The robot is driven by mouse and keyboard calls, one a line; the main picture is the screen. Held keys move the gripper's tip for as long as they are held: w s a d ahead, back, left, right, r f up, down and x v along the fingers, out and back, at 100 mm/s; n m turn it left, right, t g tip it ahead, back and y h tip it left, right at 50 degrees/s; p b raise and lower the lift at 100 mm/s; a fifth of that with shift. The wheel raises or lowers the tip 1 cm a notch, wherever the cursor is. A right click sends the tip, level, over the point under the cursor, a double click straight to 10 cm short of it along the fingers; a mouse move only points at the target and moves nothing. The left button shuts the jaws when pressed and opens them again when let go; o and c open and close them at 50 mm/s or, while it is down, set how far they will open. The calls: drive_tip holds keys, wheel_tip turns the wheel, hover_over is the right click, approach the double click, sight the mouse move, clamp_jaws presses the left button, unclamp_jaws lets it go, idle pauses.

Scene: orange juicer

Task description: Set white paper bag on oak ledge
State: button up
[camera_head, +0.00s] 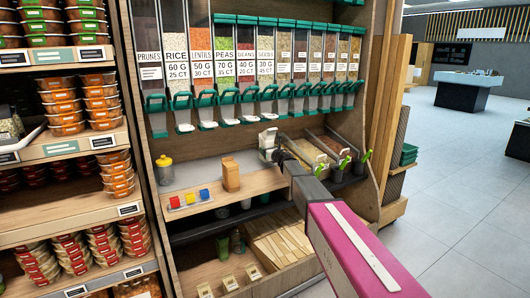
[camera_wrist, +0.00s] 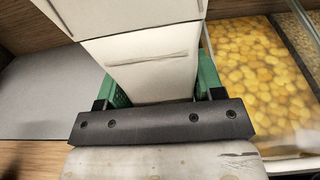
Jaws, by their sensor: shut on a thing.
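The white paper bag (camera_wrist: 140,45) fills the upper middle of the wrist view, with a fold across its front. My gripper (camera_wrist: 160,85) is shut on it, with a green finger at each side. In the head view, the bag (camera_head: 268,138) is small and pale at the end of my arm, above the right part of the oak ledge (camera_head: 262,183). Whether its base touches anything is hidden. My gripper (camera_head: 271,154) is dark and partly hidden there.
Open bins with scoops (camera_head: 318,155) lie right of the gripper. Dispensers (camera_head: 240,65) hang above. Grey ledge surface (camera_wrist: 40,95) left of the bag is clear.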

drive_tip(key=v, duration=1.5)
drive_tip(key=s+a+r, duration=0.8)
drive_tip(key=s+a, duration=0.3)
drive_tip(key=a, duration=0.2)
drive_tip(key=shift+w+d+f, duration=1.3)
drive_tip(key=shift+w+f, duration=0.15)
drive_tip(key=shift+f, duration=0.45)
drive_tip(key=shift+w+d+f, duration=1.25)
drive_tip(key=shift+w+f, duration=0.2)
drive_tip(key=shift+f, duration=0.4)
drive_tip(key=shift+w+d+f, duration=1.3)
drive_tip(key=shift+w+f, duration=0.15)
drive_tip(key=shift+f, duration=0.45)
drive_tip(key=shift+f, duration=0.15)
drive_tip(key=o, duration=0.9)
drive_tip(key=shift+o, duration=0.2)
drive_tip(key=shift+r, duration=0.2)
